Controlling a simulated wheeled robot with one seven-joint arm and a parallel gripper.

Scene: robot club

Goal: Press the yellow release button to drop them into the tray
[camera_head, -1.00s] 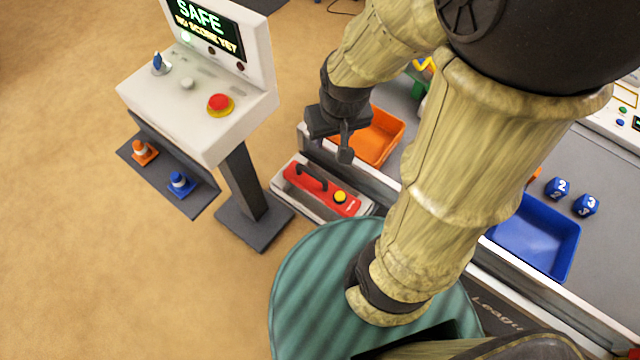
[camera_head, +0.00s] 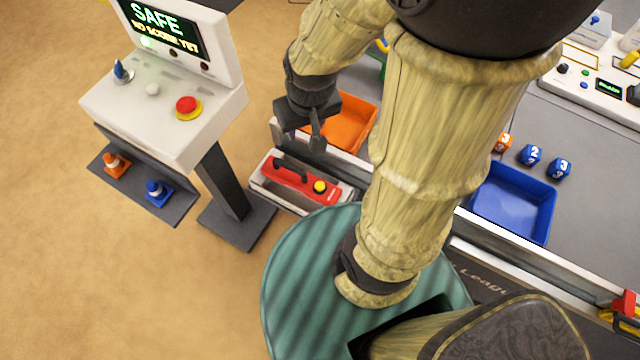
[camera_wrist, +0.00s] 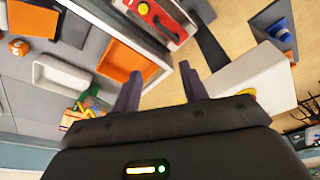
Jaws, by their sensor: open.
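A yellow button (camera_head: 320,186) sits on the right end of a red handled device (camera_head: 293,180), which lies in a pale open-topped box beside the table's edge. The red device (camera_wrist: 157,17) and its yellow button (camera_wrist: 143,8) also show at the top of the wrist view. My gripper (camera_head: 303,142) is open and empty, above and behind the device, apart from it. An orange tray (camera_head: 345,124) stands just behind my gripper, and a blue tray (camera_head: 512,203) is further right. Which tray the task means I cannot tell.
A white console (camera_head: 166,105) with a red button, a lever and a "SAFE" screen stands left. Its low shelf (camera_head: 140,175) holds an orange and a blue cone. Numbered dice (camera_head: 530,155) lie behind the blue tray. The floor at left is clear.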

